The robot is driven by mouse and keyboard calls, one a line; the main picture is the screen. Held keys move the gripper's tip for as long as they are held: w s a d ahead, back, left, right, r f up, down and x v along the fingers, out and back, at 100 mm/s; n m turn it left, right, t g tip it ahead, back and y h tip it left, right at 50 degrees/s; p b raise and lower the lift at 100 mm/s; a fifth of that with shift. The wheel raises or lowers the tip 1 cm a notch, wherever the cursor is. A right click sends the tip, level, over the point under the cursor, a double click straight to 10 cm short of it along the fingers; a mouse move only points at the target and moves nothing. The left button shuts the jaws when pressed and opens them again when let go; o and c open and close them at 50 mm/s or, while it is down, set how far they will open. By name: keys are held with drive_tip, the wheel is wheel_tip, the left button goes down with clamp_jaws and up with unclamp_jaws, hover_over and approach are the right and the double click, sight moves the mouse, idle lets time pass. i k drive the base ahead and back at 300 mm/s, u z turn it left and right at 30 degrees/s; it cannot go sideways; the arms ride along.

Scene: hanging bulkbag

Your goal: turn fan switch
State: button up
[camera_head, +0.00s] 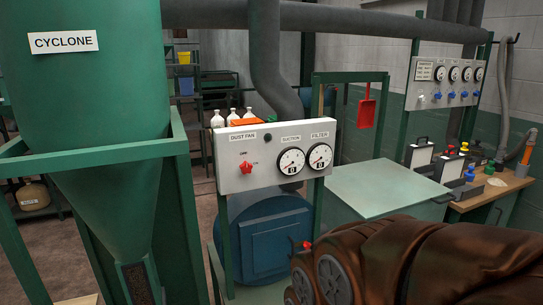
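The fan switch is a red knob (246,167) on the left part of a light grey panel labelled DUST FAN (270,178). Small markings sit around the knob, too small to read surely. Two round white gauges, marked SUCTION (291,161) and FILTER (320,156), are to its right on the same panel. A bulky brown form with round grey discs fills the lower right, seemingly part of my arm. It is apart from the knob in the picture. I see no gripper fingers, and nothing touches the knob.
The green CYCLONE hopper (101,85) and its frame stand at left. A blue drum (268,240) is under the panel. A pale green tabletop (385,188) lies to the right, with a red scoop (366,108) hanging behind. Another gauge panel (443,100) is at the back right.

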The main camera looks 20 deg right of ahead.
sight(246, 168)
drive_tip(key=u, duration=1.55)
drive_tip(key=k, duration=0.35)
drive_tip(key=z, duration=0.8)
